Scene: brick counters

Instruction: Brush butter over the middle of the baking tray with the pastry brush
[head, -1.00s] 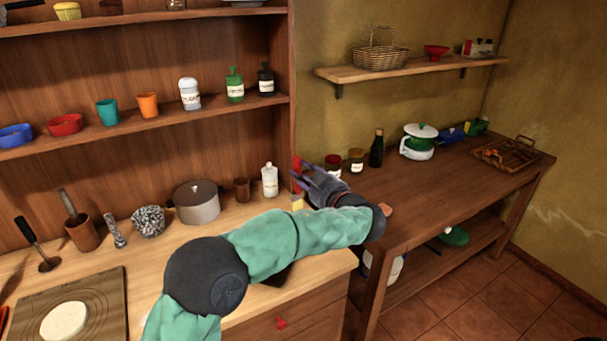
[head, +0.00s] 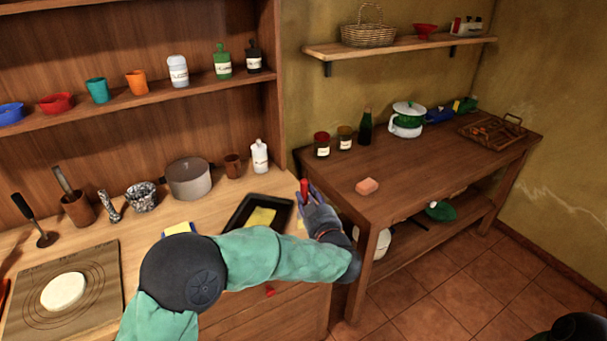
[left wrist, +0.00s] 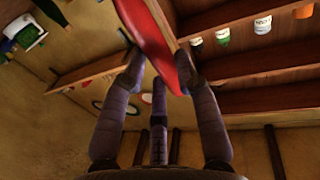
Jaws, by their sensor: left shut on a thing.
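The baking tray (head: 239,207) is black and lies on the light wooden counter, with a yellow patch (head: 261,217) in its middle. My left gripper (head: 308,193) is at the tray's right side, near the counter's right end. It is shut on the red handle of the pastry brush (head: 304,186), which also shows between the fingers in the left wrist view (left wrist: 150,32). The brush's lower end is mostly hidden by the gripper, and I cannot tell whether it touches anything. A yellow thing (head: 178,228), perhaps butter, is partly hidden behind my left forearm. My right gripper is not in view.
A grey pot (head: 189,180), a brown mug (head: 233,166) and a white bottle (head: 259,156) stand behind the tray. A board with dough (head: 63,291) lies at the left.

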